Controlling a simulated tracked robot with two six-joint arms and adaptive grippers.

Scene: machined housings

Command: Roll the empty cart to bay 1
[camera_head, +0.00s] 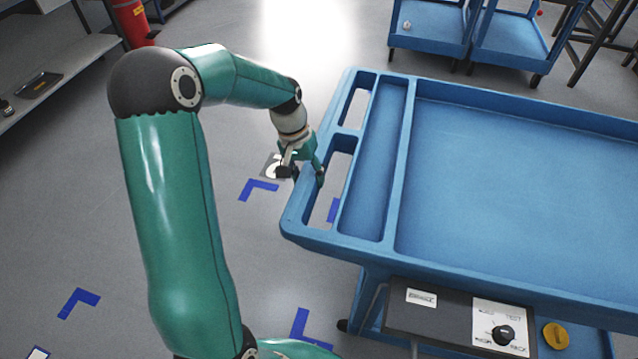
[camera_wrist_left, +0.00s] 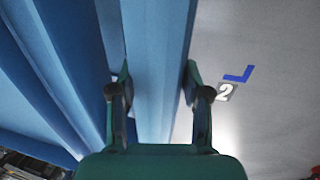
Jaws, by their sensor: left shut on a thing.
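A large blue cart (camera_head: 520,180) fills the right of the head view; the part of its top tray in view is bare. Its left end has a rim with slot openings that forms a handle bar. My left gripper (camera_head: 302,172) is shut on this handle bar; in the left wrist view its fingers (camera_wrist_left: 157,82) lie on either side of the blue bar (camera_wrist_left: 158,115). A floor plate (camera_wrist_left: 224,92) in that view reads 2. In the head view the plate (camera_head: 268,170) is partly hidden by my gripper. I see no bay 1 number. My right gripper is out of view.
Blue corner marks (camera_head: 258,189) (camera_head: 78,302) lie on the floor to the left. Other blue carts (camera_head: 430,35) stand behind. A shelf (camera_head: 60,60) and red cylinder (camera_head: 133,22) stand upper left.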

